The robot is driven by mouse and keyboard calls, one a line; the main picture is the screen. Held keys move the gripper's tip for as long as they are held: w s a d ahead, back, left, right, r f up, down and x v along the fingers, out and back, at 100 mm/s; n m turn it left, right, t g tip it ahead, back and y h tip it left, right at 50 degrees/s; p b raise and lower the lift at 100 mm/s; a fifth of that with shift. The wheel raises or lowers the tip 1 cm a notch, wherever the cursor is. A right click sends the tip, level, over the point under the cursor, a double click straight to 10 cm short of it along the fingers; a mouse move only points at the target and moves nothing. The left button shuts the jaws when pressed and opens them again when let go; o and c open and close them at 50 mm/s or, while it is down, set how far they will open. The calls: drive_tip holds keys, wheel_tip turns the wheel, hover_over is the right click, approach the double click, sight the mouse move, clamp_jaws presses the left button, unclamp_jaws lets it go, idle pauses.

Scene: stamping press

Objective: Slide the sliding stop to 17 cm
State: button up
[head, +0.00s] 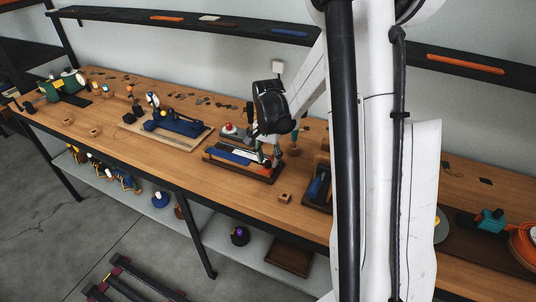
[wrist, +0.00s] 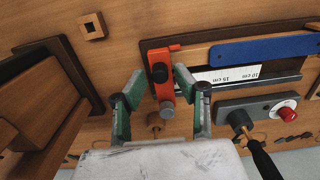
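The sliding stop, an orange-red block with a black knob and a grey knob, is in the wrist view (wrist: 165,93). It sits at the left end of the dark rail beside a white scale (wrist: 233,74) marked 10 cm and 15 cm, on the higher-number side of the 15 mark. Its exact reading is hidden by my right finger. My gripper (wrist: 158,86) is open, with one green-padded finger on each side of the stop and gaps visible. In the head view my gripper (head: 268,158) is low over the fixture, and the stop is mostly hidden.
A blue bar (wrist: 265,49) lies along the rail. A grey box with a red button (wrist: 285,113) and a black-handled tool (wrist: 253,140) stand to the right. A dark-edged wooden tray (wrist: 80,72) is to the left, near a small wooden block (wrist: 92,26).

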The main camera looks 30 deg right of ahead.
drive_tip(key=shift+f, duration=0.4)
drive_tip(key=shift+c, duration=0.5)
drive_tip(key=shift+r, duration=0.1)
clamp_jaws()
drive_tip(key=shift+w+a+b, duration=0.15)
drive_tip(key=shift+w+a, duration=0.35)
drive_tip(key=shift+w, duration=0.25)
drive_tip(key=shift+w+a+b, duration=0.15)
drive_tip(key=shift+w+a, duration=0.3)
drive_tip(key=shift+w, duration=0.35)
drive_tip(key=shift+w+a+b, duration=0.15)
drive_tip(key=shift+w+a, duration=0.35)
drive_tip(key=shift+w, duration=0.25)
drive_tip(key=shift+c, duration=0.9)
unclamp_jaws()
drive_tip(key=shift+w, duration=0.1)
drive_tip(key=o, duration=0.5)
